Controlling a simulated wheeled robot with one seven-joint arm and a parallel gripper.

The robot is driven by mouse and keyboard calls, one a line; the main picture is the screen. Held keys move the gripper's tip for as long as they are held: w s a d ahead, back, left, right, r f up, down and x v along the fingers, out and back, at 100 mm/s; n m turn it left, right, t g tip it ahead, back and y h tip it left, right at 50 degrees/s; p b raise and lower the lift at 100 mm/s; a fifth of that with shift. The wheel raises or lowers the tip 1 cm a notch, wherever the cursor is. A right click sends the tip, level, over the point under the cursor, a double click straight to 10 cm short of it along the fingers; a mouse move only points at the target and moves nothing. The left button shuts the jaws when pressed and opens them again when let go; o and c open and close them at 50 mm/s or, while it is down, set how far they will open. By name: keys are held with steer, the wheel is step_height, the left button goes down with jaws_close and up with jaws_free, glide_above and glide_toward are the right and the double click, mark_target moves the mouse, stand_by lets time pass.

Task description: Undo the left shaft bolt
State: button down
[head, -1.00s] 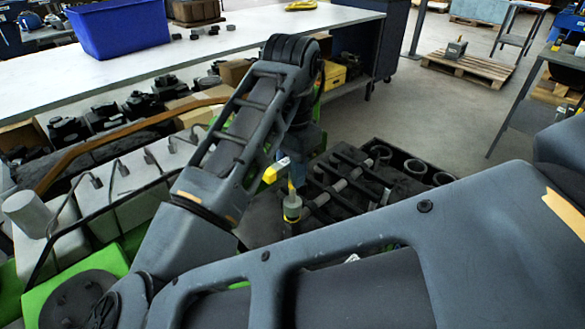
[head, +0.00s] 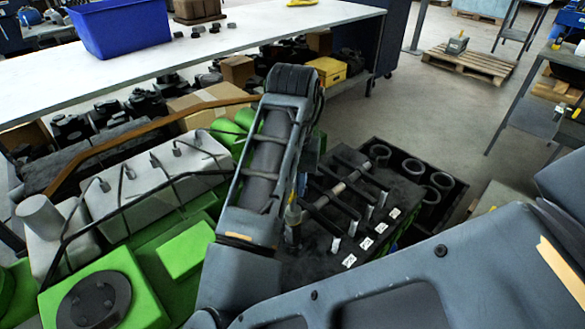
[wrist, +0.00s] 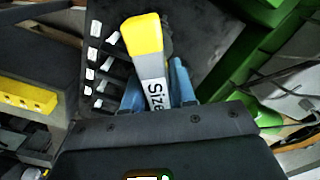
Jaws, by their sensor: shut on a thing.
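My gripper (wrist: 157,88) is shut on a tool (wrist: 142,47) with a yellow end and a white label reading "Size". In the head view the gripper is mostly behind my arm, and the lower part of the tool (head: 293,216) shows over the near left part of a dark block (head: 320,268). A grey shaft (head: 338,190) with dark crossbars runs along this block. Several pale upright pins and white tags (head: 366,243) line its right side. I cannot pick out the left shaft bolt, nor tell whether the tool touches anything.
A green engine with a pale cover (head: 140,195) and thin dark pipes lies to the left. The white bench (head: 240,45) with a blue bin (head: 120,28) is behind.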

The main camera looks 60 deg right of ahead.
steer(key=shift+r+n+p, duration=0.4)
steer(key=shift+n+p, duration=0.2)
steer(key=shift+n, duration=0.2)
steer(key=shift+f+n, duration=0.25)
steer(key=shift+n, duration=0.45)
steer(key=n, duration=0.2)
steer(key=shift+f+n, duration=0.15)
steer(key=shift+n, duration=0.15)
steer(key=n, duration=0.3)
steer(key=shift+n, duration=0.3)
steer(key=n, duration=0.3)
steer(key=shift+d+n, duration=0.1)
steer(key=shift+n, duration=0.2)
steer(key=n, duration=0.3)
steer(key=shift+n, duration=0.3)
steer(key=n, duration=0.3)
steer(key=shift+n, duration=0.3)
steer(key=n, duration=0.6)
